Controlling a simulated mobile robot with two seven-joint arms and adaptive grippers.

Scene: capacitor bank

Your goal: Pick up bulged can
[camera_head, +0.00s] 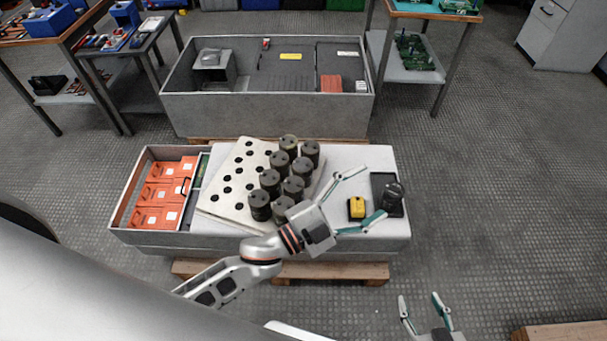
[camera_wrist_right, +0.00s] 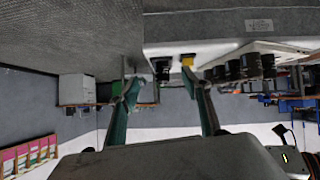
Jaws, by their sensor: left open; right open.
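Several dark cylindrical cans (camera_head: 292,186) stand upright on a pale board with holes (camera_head: 233,178). Another dark can (camera_head: 393,194) stands apart on a black tray (camera_head: 379,181) at the right end of the bench. I cannot tell from its shape which can is bulged. My left gripper (camera_head: 375,192) is open and empty, its fingers spread toward the lone can, which is just beyond the tips. Its body hides part of the nearest cans. My right gripper (camera_head: 420,298) is open and empty, low in front of the bench; its spread fingers also show in the right wrist view (camera_wrist_right: 158,80).
A yellow device (camera_head: 357,207) lies beside the black tray, close to my left gripper's lower finger. An open bin with orange boxes (camera_head: 165,194) is at the bench's left. A large grey enclosure (camera_head: 268,112) stands behind.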

